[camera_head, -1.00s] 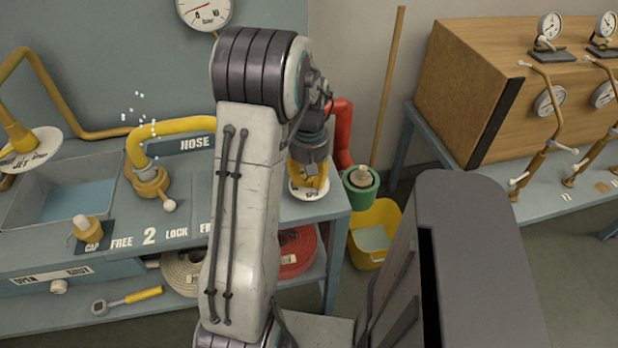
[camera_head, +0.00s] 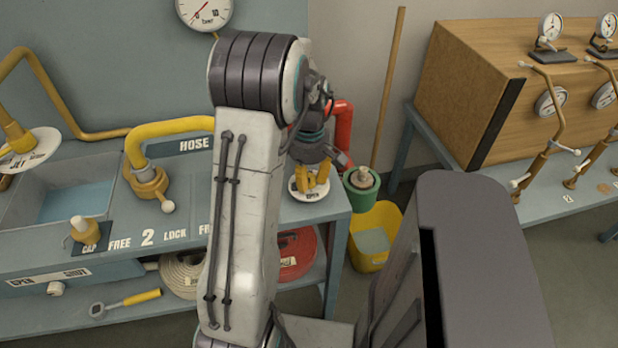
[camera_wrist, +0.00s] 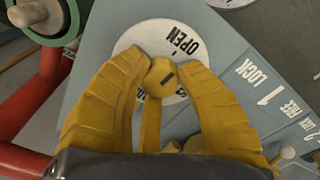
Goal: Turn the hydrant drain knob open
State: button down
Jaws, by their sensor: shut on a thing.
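The drain knob (camera_wrist: 162,78) is a small yellow knob with a dark mark on its top. It sits over a white round plate (camera_wrist: 135,38) lettered OPEN, with a second word mostly hidden behind my fingers. In the head view the plate (camera_head: 297,190) lies at the right end of the bench. My gripper (camera_wrist: 163,70) has its yellow fingers closed on the knob from both sides. In the head view my gripper (camera_head: 312,182) points down over the plate, partly behind my arm.
A red pipe (camera_head: 343,130) and a green-rimmed fitting (camera_head: 361,200) stand just right of the plate, above a yellow bucket (camera_head: 370,255). A yellow bent pipe (camera_head: 170,128) and a sink (camera_head: 75,190) are to the left. A gauge (camera_head: 204,10) hangs on the wall.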

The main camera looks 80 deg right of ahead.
aim_at(309, 178)
jog(key=shift+a+f+n, duration=0.1)
jog(key=shift+a+n, duration=0.05)
jog(key=shift+n, duration=0.25)
jog(key=c, duration=0.8)
grip_release()
jog(key=shift+d+r, duration=0.2)
jog(key=shift+r, duration=0.55)
notch_tip(309, 178, up, 11)
jog(key=shift+a+f, duration=0.1)
jog(key=shift+f, duration=0.1)
